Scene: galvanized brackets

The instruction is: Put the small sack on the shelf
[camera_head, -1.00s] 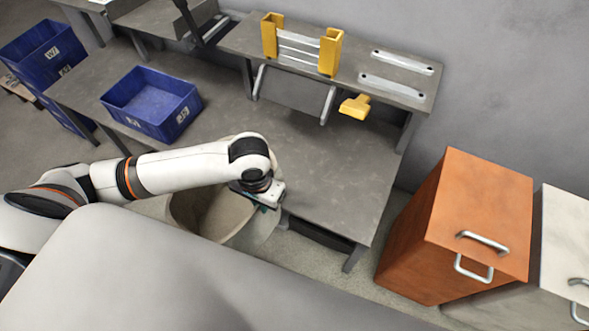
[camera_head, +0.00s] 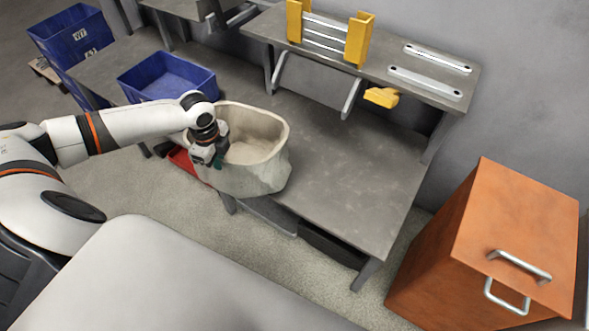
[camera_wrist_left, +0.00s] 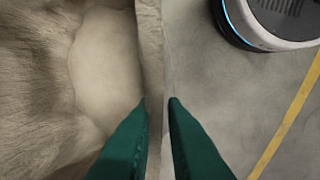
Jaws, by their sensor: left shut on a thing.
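The small sack (camera_head: 268,175) is a beige, open-topped bag. In the head view it is upright at the front edge of the grey workbench, partly over the bench top; I cannot tell whether it touches the bench. My left gripper (camera_head: 212,160) is shut on the sack's near rim. In the left wrist view the green fingers (camera_wrist_left: 158,105) sit on either side of the sack's wall (camera_wrist_left: 152,60), with the inside of the sack (camera_wrist_left: 80,70) at the left. The grey shelf (camera_head: 390,62) runs raised along the back of the bench. My right gripper is not in view.
Yellow bookend-like holders (camera_head: 360,40), metal strips (camera_head: 425,82) and a hanging yellow piece (camera_head: 382,97) are at the shelf. A blue bin (camera_head: 150,90) stands left on the bench (camera_head: 350,180). An orange cabinet (camera_head: 500,220) stands right. The bench's right half is clear.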

